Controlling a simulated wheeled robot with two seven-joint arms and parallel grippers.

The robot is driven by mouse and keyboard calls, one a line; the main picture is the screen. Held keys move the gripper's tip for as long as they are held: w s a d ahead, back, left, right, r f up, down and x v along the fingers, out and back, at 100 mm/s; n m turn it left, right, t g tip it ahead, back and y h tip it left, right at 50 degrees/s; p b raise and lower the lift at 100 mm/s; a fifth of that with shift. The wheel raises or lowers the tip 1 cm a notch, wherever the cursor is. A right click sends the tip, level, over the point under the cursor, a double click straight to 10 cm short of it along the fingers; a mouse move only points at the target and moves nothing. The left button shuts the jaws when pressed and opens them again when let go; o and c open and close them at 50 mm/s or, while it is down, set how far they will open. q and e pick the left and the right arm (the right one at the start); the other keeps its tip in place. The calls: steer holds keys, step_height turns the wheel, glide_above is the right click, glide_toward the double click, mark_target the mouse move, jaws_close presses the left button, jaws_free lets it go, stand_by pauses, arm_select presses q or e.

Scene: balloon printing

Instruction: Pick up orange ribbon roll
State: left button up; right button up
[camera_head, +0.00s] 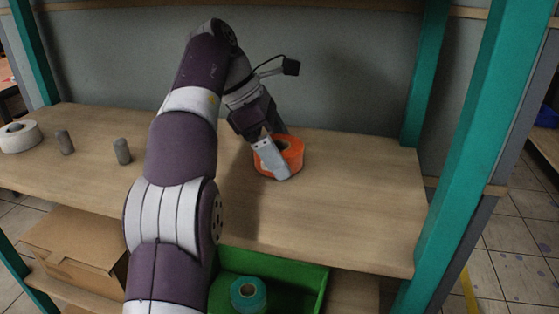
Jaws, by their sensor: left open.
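The orange ribbon roll (293,153) lies flat on the wooden shelf, right of the middle of the view. My left gripper (279,158) points down at the roll, with one grey finger in front of the roll's near left side. The other finger is mostly hidden, and it seems to be behind or inside the roll. The jaws are open. I cannot tell whether a finger touches the roll. My right gripper is not in view.
A white roll (19,136) and two grey cylinders (64,142) (122,151) stand on the shelf's left. Below are a cardboard box (75,245) and a green bin (312,283) holding a teal roll (248,294). Teal posts (480,130) flank the shelf; its right part is clear.

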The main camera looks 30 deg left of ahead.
arm_select(q)
steer(key=shift+r, duration=0.1)
steer(key=c, duration=0.7)
steer(key=shift+s+r+p, duration=0.2)
steer(key=shift+r+p, duration=0.1)
steer(key=shift+r, duration=0.2)
step_height(320, 180, up, 6)
steer(key=p, duration=0.3)
steer(key=s+d+b, duration=0.1)
steer(key=s+d, duration=0.1)
steer(key=s, duration=0.7)
steer(key=s+d+b, duration=0.1)
steer(key=s+d, duration=0.1)
steer(key=s, duration=0.8)
steer(key=shift+d, duration=0.3)
